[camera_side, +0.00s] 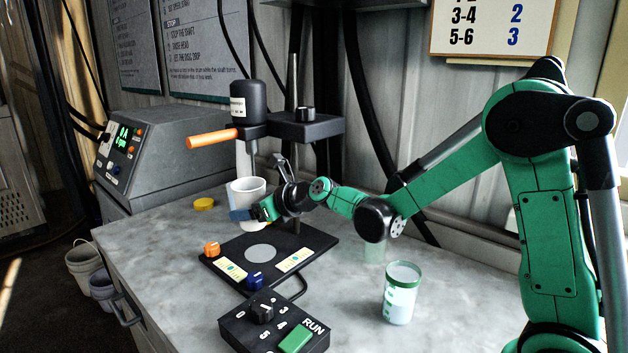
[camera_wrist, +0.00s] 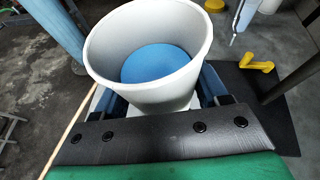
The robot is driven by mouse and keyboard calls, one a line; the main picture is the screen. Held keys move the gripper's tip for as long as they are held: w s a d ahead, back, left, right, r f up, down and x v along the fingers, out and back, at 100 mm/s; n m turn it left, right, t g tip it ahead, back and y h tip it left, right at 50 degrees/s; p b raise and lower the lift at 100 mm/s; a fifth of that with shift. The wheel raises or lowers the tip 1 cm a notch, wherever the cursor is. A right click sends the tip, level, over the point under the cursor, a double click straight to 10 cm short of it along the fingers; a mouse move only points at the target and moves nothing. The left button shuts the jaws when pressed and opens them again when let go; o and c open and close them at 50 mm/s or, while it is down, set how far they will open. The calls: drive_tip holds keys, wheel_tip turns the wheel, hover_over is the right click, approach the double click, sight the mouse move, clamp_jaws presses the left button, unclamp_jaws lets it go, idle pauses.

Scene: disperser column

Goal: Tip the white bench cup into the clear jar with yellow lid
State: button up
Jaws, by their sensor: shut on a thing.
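The white cup (camera_side: 249,188) is in my gripper (camera_side: 250,213), above the bench near the disperser's black base. Its blue fingers sit against the cup's lower side. In the wrist view the white cup (camera_wrist: 112,72) is close up, mouth open to the camera, with a flat blue surface inside. The cup looks about upright in the side view. A yellow lid-like disc (camera_side: 204,203) lies on the bench behind and left of the cup; I cannot tell whether a jar is under it.
A green-rimmed cup with pale contents (camera_side: 401,292) stands at front right. The disperser head (camera_side: 249,103) with its orange handle (camera_side: 211,139) hangs above the cup. The black base (camera_side: 222,272) and control box (camera_side: 275,325) take up the front. The right bench is mostly clear.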

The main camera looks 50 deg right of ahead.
drive_tip(key=s+d+f+n+y, duration=0.1)
drive_tip(key=s+d+f, duration=0.15)
drive_tip(key=d, duration=0.85)
drive_tip(key=s+d+f+n, duration=0.1)
drive_tip(key=s+d, duration=0.3)
drive_tip(key=d, duration=0.6)
drive_tip(key=s+d+f+n+y, duration=0.1)
drive_tip(key=s+d+f, duration=0.15)
drive_tip(key=d, duration=0.85)
drive_tip(key=s+a+r+n+t+h, duration=0.2)
drive_tip(key=a+r+n+t+h, duration=0.2)
drive_tip(key=n, duration=1.1)
drive_tip(key=shift+s+a+r+t, duration=0.15)
drive_tip(key=shift+s+r+t, duration=0.15)
drive_tip(key=shift+r+t, duration=0.55)
drive_tip(key=shift+f, duration=0.1)
